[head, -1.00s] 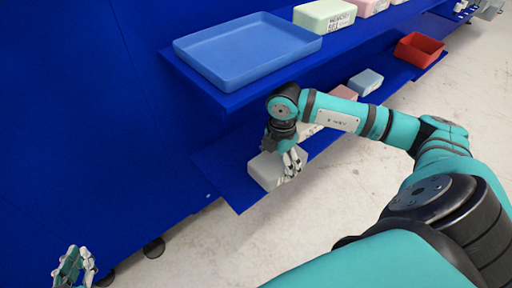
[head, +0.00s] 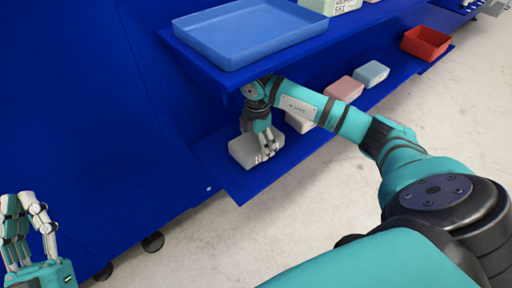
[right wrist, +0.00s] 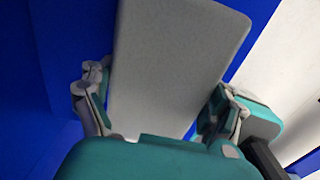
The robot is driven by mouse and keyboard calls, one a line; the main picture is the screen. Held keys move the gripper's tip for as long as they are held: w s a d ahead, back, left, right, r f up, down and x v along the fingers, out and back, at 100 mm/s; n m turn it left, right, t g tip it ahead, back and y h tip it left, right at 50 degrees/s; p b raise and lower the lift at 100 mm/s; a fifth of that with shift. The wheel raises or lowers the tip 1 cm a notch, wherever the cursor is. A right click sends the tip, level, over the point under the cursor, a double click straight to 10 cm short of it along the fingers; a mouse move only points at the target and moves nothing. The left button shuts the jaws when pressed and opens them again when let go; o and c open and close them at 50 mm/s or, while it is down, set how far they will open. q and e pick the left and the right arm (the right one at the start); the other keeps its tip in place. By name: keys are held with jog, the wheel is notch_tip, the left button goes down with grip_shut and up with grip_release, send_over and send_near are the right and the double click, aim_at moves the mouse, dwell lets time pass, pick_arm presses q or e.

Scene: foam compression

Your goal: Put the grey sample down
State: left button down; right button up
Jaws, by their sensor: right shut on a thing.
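The grey sample (head: 243,151), a pale rounded block, is at the near left end of the blue lower shelf (head: 238,188). I cannot tell whether it rests on the shelf or hangs just above it. My right gripper (head: 266,150) is shut on the sample, reaching in beneath the upper shelf. In the right wrist view the sample (right wrist: 175,60) lies between the fingers, one on each side. My left gripper (head: 26,218) is at the far left, empty, its fingers apart and pointing up, away from the shelves.
A blue tray (head: 235,55) and a pale green block (head: 330,5) are on the upper shelf, close above my right wrist. On the lower shelf are a white block (head: 299,123), a pink block (head: 345,89), a blue-grey block (head: 371,73) and a red bin (head: 426,43).

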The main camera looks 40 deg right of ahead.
jog(key=shift+w+f+b, duration=0.15)
jog(key=shift+f+b, duration=0.2)
jog(key=shift+f, duration=0.55)
pick_arm(q)
jog(key=s+r+t+h, duration=0.1)
jog(key=s+r+t, duration=0.2)
jog(key=shift+s+a+r, duration=0.1)
jog(key=shift+a+r, duration=0.05)
pick_arm(e)
jog(key=o, duration=0.9)
jog(key=shift+o, duration=0.2)
